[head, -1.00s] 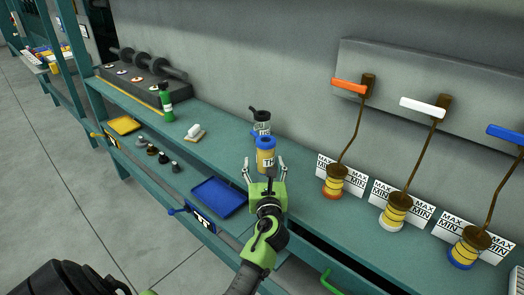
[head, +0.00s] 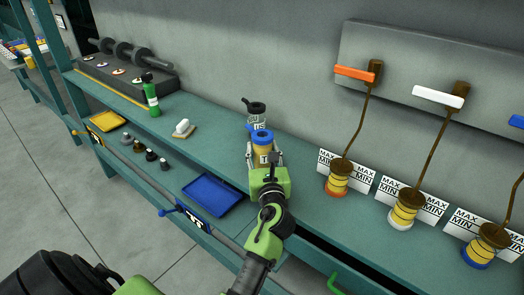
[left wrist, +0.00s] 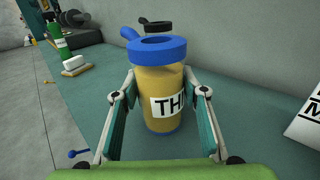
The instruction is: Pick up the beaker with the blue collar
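The beaker with the blue collar (left wrist: 160,85) stands upright on the green bench, amber-bodied with a white label. It also shows in the head view (head: 262,146). My left gripper (left wrist: 163,100) is open, with one finger on each side of the beaker's body; gaps show between the fingers and the beaker. In the head view the left gripper (head: 266,161) partly hides the beaker's lower part. A beaker with a black collar (head: 256,112) stands just behind it and is partly hidden. My right gripper is not in view.
A green bottle (head: 151,97) and a white block (head: 182,127) stand to the left. A blue tray (head: 209,194) is below the bench top. The wall is close behind.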

